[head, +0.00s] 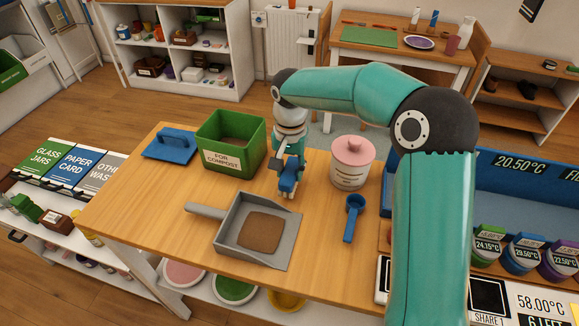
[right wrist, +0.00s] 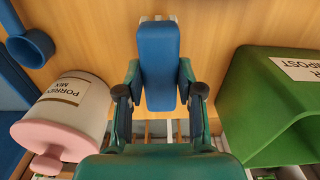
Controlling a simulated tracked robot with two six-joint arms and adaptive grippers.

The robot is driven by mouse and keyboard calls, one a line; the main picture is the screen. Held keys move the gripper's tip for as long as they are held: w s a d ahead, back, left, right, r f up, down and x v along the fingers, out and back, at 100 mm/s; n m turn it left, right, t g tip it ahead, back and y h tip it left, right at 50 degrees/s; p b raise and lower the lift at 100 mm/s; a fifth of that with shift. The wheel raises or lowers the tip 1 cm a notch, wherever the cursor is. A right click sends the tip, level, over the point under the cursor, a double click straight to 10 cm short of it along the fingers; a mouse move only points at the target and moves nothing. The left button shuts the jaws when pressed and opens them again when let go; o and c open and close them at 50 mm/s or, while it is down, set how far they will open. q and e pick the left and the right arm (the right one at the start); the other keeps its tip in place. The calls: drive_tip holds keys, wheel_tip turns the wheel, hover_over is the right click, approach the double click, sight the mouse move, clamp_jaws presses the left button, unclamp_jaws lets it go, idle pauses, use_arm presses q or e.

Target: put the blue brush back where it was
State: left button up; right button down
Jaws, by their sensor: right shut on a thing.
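The blue brush (head: 288,179) is in my right gripper (head: 290,170), above the wooden table between the green bin and the pink-lidded jar. In the right wrist view the blue brush (right wrist: 158,65) sits between the two fingers of the gripper (right wrist: 159,90), with pale bristles at its far end. I cannot tell whether the bristles touch the table. A grey dustpan (head: 226,243) with a brown patch in it lies in front of the brush. My left gripper is out of view.
A green compost bin (head: 231,158) and a blue piece with a handle (head: 170,145) stand to the left. A pink-lidded porridge jar (head: 351,168) and a blue scoop (head: 353,218) are to the right. The table's (head: 130,223) front left is bare.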

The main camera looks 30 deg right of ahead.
sight(290, 170)
drive_tip(key=shift+f+b, duration=0.8)
drive_tip(key=shift+f, duration=0.5)
idle(0.6)
drive_tip(key=c, duration=1.1)
unclamp_jaws()
drive_tip(key=shift+o, duration=0.5)
drive_tip(key=o, duration=0.5)
drive_tip(key=shift+r, duration=0.1)
drive_tip(key=shift+r+p, duration=3.25)
drive_tip(key=shift+r, duration=0.75)
